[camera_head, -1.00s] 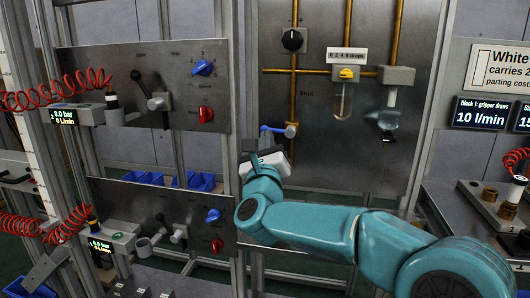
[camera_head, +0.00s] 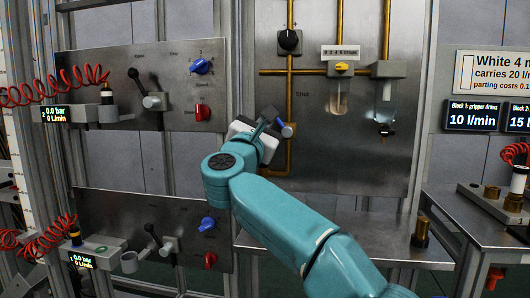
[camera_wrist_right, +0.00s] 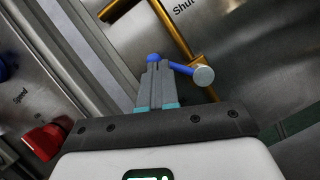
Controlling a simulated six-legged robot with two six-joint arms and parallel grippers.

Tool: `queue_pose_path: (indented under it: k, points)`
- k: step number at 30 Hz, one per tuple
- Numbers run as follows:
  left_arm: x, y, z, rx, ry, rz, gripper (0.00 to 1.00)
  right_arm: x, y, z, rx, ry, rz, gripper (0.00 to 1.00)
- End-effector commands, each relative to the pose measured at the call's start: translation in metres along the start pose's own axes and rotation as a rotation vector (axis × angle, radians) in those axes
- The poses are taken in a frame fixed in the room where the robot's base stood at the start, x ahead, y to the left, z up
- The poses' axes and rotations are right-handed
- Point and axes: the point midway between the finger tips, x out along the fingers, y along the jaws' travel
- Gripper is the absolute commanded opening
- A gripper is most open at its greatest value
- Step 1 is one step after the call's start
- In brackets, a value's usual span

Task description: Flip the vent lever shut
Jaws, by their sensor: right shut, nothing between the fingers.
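A lever with a blue handle (camera_head: 280,123) and a grey round hub (camera_head: 288,131) is on the steel panel beside a brass pipe, near the word "Shut". In the right wrist view the blue handle (camera_wrist_right: 181,68) runs left from its hub (camera_wrist_right: 204,75) and passes behind my fingertips. Its blue end (camera_wrist_right: 153,57) shows just past them. My right gripper (camera_head: 263,126) is shut and empty, at the handle's left part; its fingertips (camera_wrist_right: 157,66) overlap the handle. I cannot tell whether they touch it. My left gripper is not in view.
Brass pipes (camera_head: 290,85) with a black knob (camera_head: 289,41) and a yellow knob (camera_head: 342,67) are on the same panel. Left panels (camera_head: 120,66) carry black levers and blue and red knobs. A red knob (camera_wrist_right: 45,140) is near my right wrist.

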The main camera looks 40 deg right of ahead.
Motion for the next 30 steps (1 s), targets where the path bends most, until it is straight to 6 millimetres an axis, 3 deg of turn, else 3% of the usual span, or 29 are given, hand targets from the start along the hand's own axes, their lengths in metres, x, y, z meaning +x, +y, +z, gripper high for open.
queue_pose_path:
  k: [14,23,30]
  points:
    - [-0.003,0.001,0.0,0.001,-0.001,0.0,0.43,0.006,-0.005,0.018,0.379,0.001,-0.154,0.0]
    - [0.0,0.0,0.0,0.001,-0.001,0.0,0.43,0.006,-0.006,0.016,0.38,0.002,-0.155,0.0]
    - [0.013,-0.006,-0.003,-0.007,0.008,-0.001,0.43,0.001,-0.013,0.006,0.381,0.0,-0.155,0.0]
